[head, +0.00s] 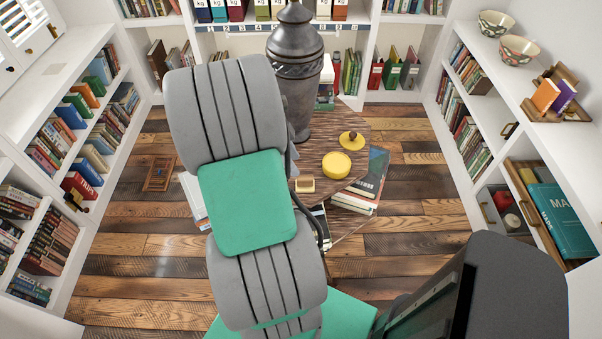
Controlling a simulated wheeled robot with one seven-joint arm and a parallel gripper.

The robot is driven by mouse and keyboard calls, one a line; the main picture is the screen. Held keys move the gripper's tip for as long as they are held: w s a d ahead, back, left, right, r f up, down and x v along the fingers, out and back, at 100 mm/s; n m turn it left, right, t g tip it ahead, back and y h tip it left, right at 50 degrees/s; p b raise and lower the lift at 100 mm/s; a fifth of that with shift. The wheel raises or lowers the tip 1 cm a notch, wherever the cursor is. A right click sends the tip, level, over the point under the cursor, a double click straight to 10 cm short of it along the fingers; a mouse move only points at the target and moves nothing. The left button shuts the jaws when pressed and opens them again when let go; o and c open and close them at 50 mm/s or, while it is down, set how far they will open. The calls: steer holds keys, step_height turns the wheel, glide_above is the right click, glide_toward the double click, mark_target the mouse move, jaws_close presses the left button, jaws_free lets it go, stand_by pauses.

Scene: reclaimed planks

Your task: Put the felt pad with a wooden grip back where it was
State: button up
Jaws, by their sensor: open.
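A small block with a pale wooden top and a yellowish body (305,185), which looks like the felt pad with a wooden grip, lies on the round brown wooden table (375,118). It is close to the right edge of my arm, and nothing holds it. My gripper (322,230) is mostly hidden behind my grey and green arm. Only a dark and metallic part shows, below the pad in the picture. It is open, apart from the pad. I cannot see its fingertips clearly.
A yellow round container (336,164) and a yellow knobbed lid (351,138) are on the table, with a tall dark urn (296,75) behind. White bookshelves (95,110) line the walls. Plank floor (425,215) is clear at right.

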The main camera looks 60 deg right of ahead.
steer(key=w+a+r+n+t, duration=0.2)
steer(key=w+a+r+n, duration=0.2)
steer(key=w+a+n, duration=0.25)
steer(key=w+a+r+n+t, duration=0.2)
steer(key=w+a+r+n, duration=0.2)
steer(key=w+a+n, duration=0.3)
steer(key=s+a+r+n+t+y, duration=0.1)
steer(key=a+n+t+y, duration=0.1)
steer(key=a+n, duration=1.5)
steer(key=a+t, duration=0.1)
steer(key=a, duration=0.4)
steer(key=shift+a+r, duration=0.2)
steer(key=shift+a, duration=0.15)
steer(key=shift+c, duration=0.5)
